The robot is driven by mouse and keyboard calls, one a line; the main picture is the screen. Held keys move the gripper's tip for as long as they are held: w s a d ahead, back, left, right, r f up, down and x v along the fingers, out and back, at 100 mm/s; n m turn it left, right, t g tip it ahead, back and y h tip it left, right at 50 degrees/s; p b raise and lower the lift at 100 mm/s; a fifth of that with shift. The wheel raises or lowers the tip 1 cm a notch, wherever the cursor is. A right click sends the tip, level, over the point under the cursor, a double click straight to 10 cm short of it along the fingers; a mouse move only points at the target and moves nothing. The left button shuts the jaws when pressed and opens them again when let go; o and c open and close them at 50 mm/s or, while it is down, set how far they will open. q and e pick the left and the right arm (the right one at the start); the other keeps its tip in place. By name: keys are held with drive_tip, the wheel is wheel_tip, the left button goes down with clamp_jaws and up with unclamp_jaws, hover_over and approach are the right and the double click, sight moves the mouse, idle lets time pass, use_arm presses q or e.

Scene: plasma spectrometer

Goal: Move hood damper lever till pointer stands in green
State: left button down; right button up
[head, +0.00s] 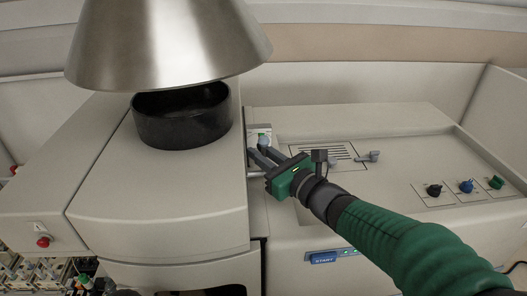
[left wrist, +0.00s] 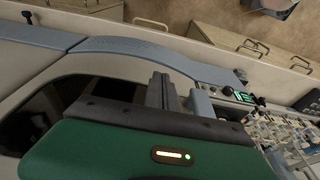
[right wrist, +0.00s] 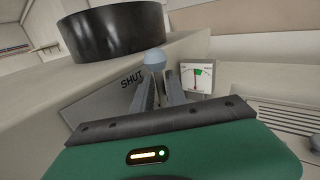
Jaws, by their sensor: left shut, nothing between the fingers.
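The damper lever's blue-grey ball knob (head: 264,142) sticks out at the side of the hood housing; it also shows in the right wrist view (right wrist: 155,57). My right gripper (head: 256,154) is at the knob. Its two fingers (right wrist: 160,84) stand apart, with the knob just beyond their tips; I cannot tell whether they touch it. A white dial (right wrist: 197,77) with a green patch and a thin pointer stands right of the knob. The pointer is at or near the green; its exact place is too small to tell. My left gripper (left wrist: 160,90) is shut and empty, away from the lever.
The word SHUT (right wrist: 131,78) is on the housing side left of the lever. A metal hood cone (head: 168,45) hangs above a black collar (head: 183,115). A grey latch (head: 368,156) and coloured knobs (head: 466,186) stand on the deck at right.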

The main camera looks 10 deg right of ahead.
drive_tip(key=shift+w+a, duration=0.1)
drive_tip(key=shift+c, duration=1.2)
drive_tip(key=shift+s+r, duration=0.1)
drive_tip(key=shift+s, duration=0.15)
clamp_jaws()
drive_tip(key=shift+s+r, duration=0.15)
drive_tip(key=shift+s, duration=0.2)
drive_tip(key=shift+s+d+r, duration=0.1)
drive_tip(key=shift+d, duration=0.15)
use_arm(q)
drive_tip(key=shift+s+a+r, duration=0.1)
drive_tip(key=shift+s, duration=0.25)
drive_tip(key=shift+a, duration=0.15)
use_arm(e)
drive_tip(key=shift+r, duration=0.1)
